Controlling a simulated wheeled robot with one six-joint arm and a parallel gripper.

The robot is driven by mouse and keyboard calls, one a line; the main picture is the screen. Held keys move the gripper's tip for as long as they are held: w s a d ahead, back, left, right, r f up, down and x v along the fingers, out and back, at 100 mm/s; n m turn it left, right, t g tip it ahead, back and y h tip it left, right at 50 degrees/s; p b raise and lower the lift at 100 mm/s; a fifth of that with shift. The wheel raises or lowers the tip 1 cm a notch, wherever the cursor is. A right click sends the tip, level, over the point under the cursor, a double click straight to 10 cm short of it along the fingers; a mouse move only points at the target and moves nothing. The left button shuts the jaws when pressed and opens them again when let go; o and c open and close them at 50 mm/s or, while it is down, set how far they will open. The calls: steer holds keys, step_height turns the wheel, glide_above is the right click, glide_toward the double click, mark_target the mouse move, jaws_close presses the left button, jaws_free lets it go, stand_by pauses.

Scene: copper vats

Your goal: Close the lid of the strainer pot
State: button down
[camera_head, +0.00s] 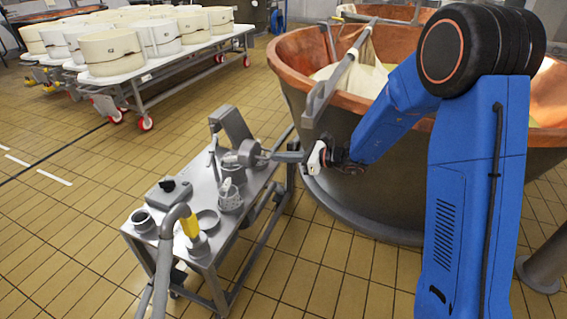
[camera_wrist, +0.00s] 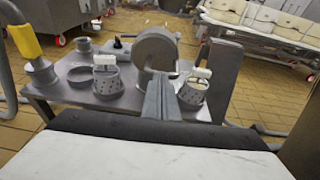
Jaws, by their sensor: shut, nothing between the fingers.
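A round grey metal disc, which looks like the raised lid (camera_wrist: 155,50), stands on edge on the small steel table in the wrist view. It also shows in the head view (camera_head: 246,151). Perforated strainer pots with pale handles stand on either side of it, one to the left (camera_wrist: 107,84) and one to the right (camera_wrist: 193,94). I cannot tell which pot the lid belongs to. My gripper (camera_head: 276,156) is shut and empty, level with the lid and just right of it in the head view. Its fingers (camera_wrist: 162,82) point at the lid and hide its lower part; contact is unclear.
A large copper vat (camera_head: 340,165) is close behind my arm. Open tiled floor lies left.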

steer(key=shift+w+a+r+h, duration=0.15)
steer(key=shift+a+r, duration=0.2)
steer(key=shift+r, duration=0.2)
steer(key=shift+w+a+r+h, duration=0.15)
steer(key=shift+a+r, duration=0.2)
steer(key=shift+r, duration=0.2)
